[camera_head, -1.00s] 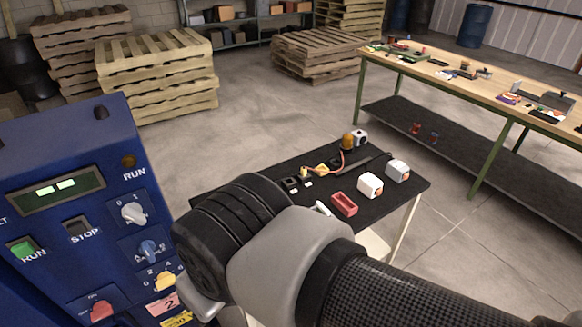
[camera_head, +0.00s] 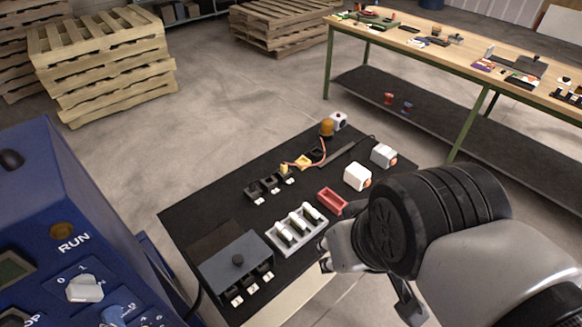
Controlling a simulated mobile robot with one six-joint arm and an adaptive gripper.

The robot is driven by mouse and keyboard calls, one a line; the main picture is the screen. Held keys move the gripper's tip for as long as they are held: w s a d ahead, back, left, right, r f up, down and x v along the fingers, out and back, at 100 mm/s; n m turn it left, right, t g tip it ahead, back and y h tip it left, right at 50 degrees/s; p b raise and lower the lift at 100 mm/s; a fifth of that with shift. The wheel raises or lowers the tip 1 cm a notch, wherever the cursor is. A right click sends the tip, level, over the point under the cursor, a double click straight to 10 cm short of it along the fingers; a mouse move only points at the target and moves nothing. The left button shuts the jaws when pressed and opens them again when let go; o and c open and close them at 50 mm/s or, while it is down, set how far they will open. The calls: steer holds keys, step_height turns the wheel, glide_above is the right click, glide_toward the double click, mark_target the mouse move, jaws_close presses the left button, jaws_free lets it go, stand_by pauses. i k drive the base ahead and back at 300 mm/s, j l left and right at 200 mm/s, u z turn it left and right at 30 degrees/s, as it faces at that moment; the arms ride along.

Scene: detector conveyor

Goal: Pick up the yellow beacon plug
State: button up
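A small yellow plug (camera_head: 303,162) lies on the black-topped table (camera_head: 190,205), left of the amber beacon (camera_head: 327,128). A thin reddish cable runs from the beacon side towards it. Another small yellow piece (camera_head: 284,169) stands just to its left, beside black sockets (camera_head: 264,187); which piece is the beacon plug is hard to tell. My wrist hangs over the table's right front edge, right of and nearer than the plugs.
A red tray (camera_head: 331,201), a grey rack (camera_head: 296,232), white blocks (camera_head: 357,177) and a grey box (camera_head: 235,262) share the table. A blue control panel (camera_head: 75,215) stands at left. A long workbench (camera_head: 440,62) and pallets (camera_head: 105,62) stand behind.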

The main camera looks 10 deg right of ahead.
mark_target(283, 166)
steer(key=i+l+u, duration=0.4)
steer(key=l, duration=0.2)
steer(key=i+l+u, duration=0.15)
steer(key=l, duration=0.2)
steer(key=i+l+u, duration=0.2)
steer(key=l, duration=0.2)
steer(key=i+l+u, duration=0.2)
steer(key=l, duration=0.15)
steer(key=k, duration=0.1)
